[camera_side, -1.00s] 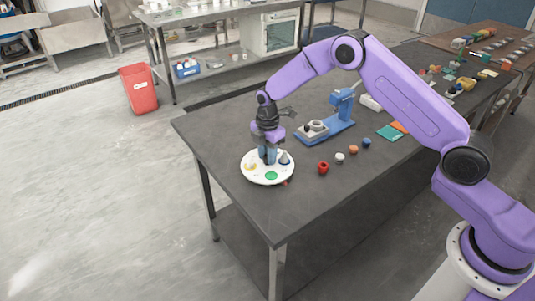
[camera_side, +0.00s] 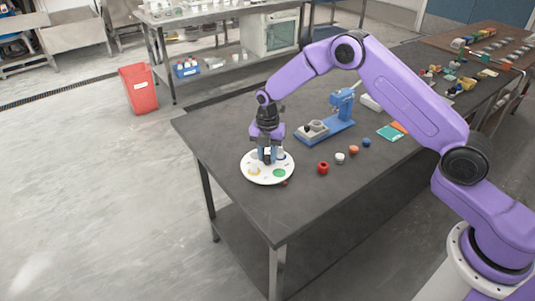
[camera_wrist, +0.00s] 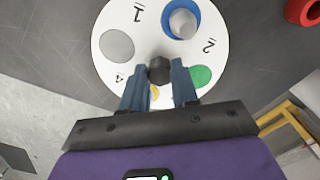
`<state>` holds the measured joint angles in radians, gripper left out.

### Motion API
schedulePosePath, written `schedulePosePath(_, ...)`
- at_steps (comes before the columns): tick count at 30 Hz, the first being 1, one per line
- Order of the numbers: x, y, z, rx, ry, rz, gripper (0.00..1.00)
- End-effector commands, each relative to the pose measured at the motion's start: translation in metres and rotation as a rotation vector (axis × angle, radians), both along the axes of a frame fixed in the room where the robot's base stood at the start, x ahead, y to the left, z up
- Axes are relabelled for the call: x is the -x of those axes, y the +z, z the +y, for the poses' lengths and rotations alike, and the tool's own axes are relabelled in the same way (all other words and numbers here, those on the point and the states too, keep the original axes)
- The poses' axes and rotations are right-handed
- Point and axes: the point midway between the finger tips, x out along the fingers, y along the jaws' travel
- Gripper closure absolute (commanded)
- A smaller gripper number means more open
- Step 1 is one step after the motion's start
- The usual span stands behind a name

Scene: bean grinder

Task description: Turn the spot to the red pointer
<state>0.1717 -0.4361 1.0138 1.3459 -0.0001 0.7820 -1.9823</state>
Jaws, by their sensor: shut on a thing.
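The white round turntable (camera_side: 247,174) lies near the table's front left corner. It carries a green spot (camera_side: 279,172), a yellow spot (camera_side: 253,171), a grey spot (camera_wrist: 117,45) and a blue spot (camera_wrist: 168,27). A grey rounded piece (camera_wrist: 184,23) stands on the blue spot. My gripper (camera_wrist: 160,84) is shut on the dark central knob (camera_wrist: 159,69). The yellow spot is mostly hidden by the knob and fingers in the wrist view. The small red pointer (camera_side: 285,183) sits at the turntable's front right edge, just beyond the green spot; I cannot make it out in the wrist view.
A red ring-shaped piece (camera_side: 323,168) and white, orange and blue small pieces stand in a row right of the turntable. A blue grinder-like device (camera_side: 340,110) stands behind them. The table edge is close on the turntable's left and front.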

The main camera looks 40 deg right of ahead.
Motion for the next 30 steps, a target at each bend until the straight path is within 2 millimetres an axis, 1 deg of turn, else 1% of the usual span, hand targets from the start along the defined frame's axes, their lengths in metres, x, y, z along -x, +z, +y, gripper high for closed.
schedulePosePath(30,-0.0008,0.0014,0.0006,-0.001,0.509,-0.002,1.00)
